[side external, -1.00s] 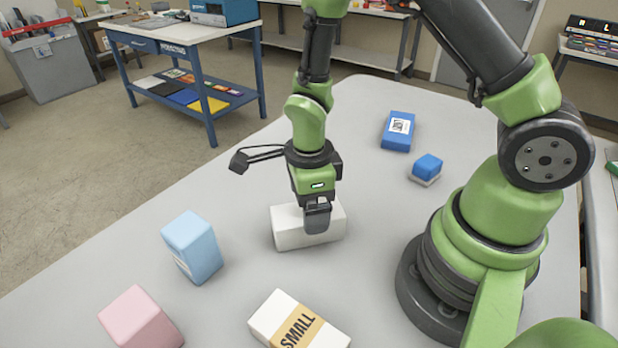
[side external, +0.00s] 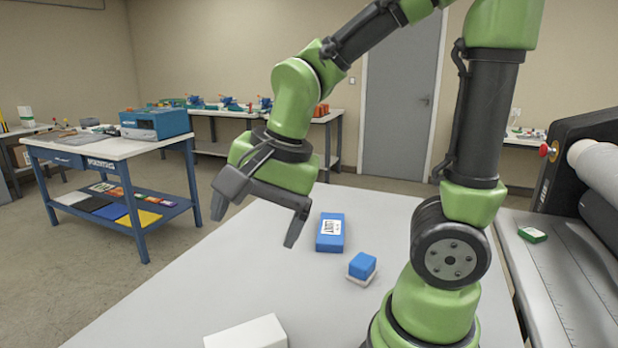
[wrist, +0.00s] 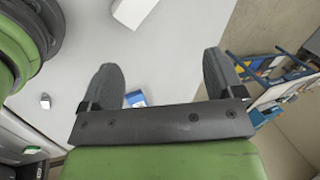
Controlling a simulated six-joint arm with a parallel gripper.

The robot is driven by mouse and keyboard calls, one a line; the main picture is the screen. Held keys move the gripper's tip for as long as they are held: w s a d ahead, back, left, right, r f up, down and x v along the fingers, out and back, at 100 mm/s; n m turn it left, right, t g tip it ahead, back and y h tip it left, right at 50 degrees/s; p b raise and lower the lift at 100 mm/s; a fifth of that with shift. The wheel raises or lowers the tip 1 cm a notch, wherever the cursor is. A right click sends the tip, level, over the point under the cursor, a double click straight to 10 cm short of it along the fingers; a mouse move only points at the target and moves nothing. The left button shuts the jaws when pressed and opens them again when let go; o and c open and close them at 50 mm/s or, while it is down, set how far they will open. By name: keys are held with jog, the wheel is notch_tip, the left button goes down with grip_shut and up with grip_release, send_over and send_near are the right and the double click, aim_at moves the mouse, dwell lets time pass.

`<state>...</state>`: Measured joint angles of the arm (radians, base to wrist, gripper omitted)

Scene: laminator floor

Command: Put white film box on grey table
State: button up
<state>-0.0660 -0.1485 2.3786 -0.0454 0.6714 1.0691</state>
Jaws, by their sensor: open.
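A plain white box (side external: 245,333), apparently the white film box, is at the bottom edge of the side view, partly cut off. It appears to rest on the grey table (side external: 175,318). In the wrist view the white box (wrist: 132,11) shows at the top edge, also cut off, over the grey surface. My gripper (side external: 256,222) is raised above the table, clear of the box, with its jaws spread. In the wrist view my gripper (wrist: 162,76) has nothing between its fingers.
A blue box (side external: 330,233) with a white label and a small blue block (side external: 361,268) on a white base stand on the table beyond the white box. A roller machine (side external: 590,170) is at the right. A blue-framed workbench (side external: 90,150) stands at the left.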

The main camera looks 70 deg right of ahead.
jog(key=s+r+n+t, duration=0.3)
jog(key=s+r+n, duration=0.3)
jog(key=n, duration=0.3)
jog(key=shift+s+y, duration=0.15)
jog(key=shift+y, duration=0.15)
jog(key=shift+o, duration=0.4)
jog(key=shift+s+r+n, duration=0.2)
jog(key=shift+s+n, duration=0.25)
jog(key=shift+n, duration=0.35)
